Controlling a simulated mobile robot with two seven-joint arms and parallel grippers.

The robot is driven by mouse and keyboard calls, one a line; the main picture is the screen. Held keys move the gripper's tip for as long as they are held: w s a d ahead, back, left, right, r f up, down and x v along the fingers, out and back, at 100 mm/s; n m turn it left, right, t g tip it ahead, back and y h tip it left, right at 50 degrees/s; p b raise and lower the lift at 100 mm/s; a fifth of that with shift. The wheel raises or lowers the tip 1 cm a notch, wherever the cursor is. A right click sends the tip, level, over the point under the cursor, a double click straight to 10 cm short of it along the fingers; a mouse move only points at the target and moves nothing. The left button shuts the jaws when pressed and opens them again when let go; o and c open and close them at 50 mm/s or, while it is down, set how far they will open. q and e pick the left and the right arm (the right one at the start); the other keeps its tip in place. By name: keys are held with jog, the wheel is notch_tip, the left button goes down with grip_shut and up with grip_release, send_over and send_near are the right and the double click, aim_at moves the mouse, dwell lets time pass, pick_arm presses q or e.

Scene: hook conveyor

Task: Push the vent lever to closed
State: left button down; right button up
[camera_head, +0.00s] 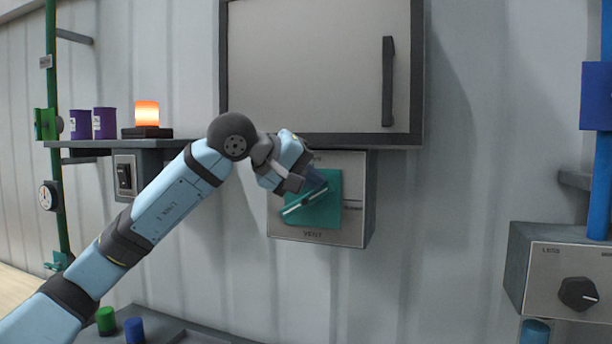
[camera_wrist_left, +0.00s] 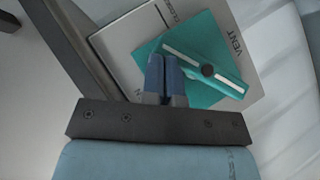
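The vent box (camera_head: 352,225) is a grey box on the wall with a teal square plate (camera_head: 327,214) on its face and the word VENT below. The vent lever (camera_head: 303,204) is a teal bar with a white stripe, lying diagonally. In the left wrist view the lever (camera_wrist_left: 226,82) turns about a dark pivot. My left gripper (camera_head: 318,180) is in front of the plate's upper part and hides some of it. In the wrist view its blue fingers (camera_wrist_left: 163,60) are together and empty, near one lever end. I cannot tell whether they touch it. My right gripper is not in view.
A cabinet (camera_head: 310,65) with a dark handle (camera_head: 388,80) is above the vent box. A shelf (camera_head: 110,144) at left holds purple cans and a glowing orange lamp (camera_head: 147,114). A knob box (camera_head: 560,275) stands at right. The wall between is clear.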

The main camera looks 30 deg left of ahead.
pick_arm(q)
jog(key=shift+w+d+f+m+y, duration=0.15)
jog(key=shift+d+f+y, duration=0.1)
jog(key=shift+d, duration=0.15)
jog(key=shift+w+d+f+m+y, duration=0.1)
jog(key=shift+d+f+m+y, duration=0.1)
jog(key=shift+d, duration=0.2)
jog(key=shift+d+f+g, duration=0.2)
jog(key=shift+g, duration=0.1)
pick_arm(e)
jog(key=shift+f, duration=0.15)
pick_arm(q)
jog(key=shift+f, duration=0.1)
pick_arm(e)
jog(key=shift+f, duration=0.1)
pick_arm(q)
jog(key=s+d+r, duration=0.1)
jog(key=s+r, duration=0.6)
jog(key=r, duration=0.4)
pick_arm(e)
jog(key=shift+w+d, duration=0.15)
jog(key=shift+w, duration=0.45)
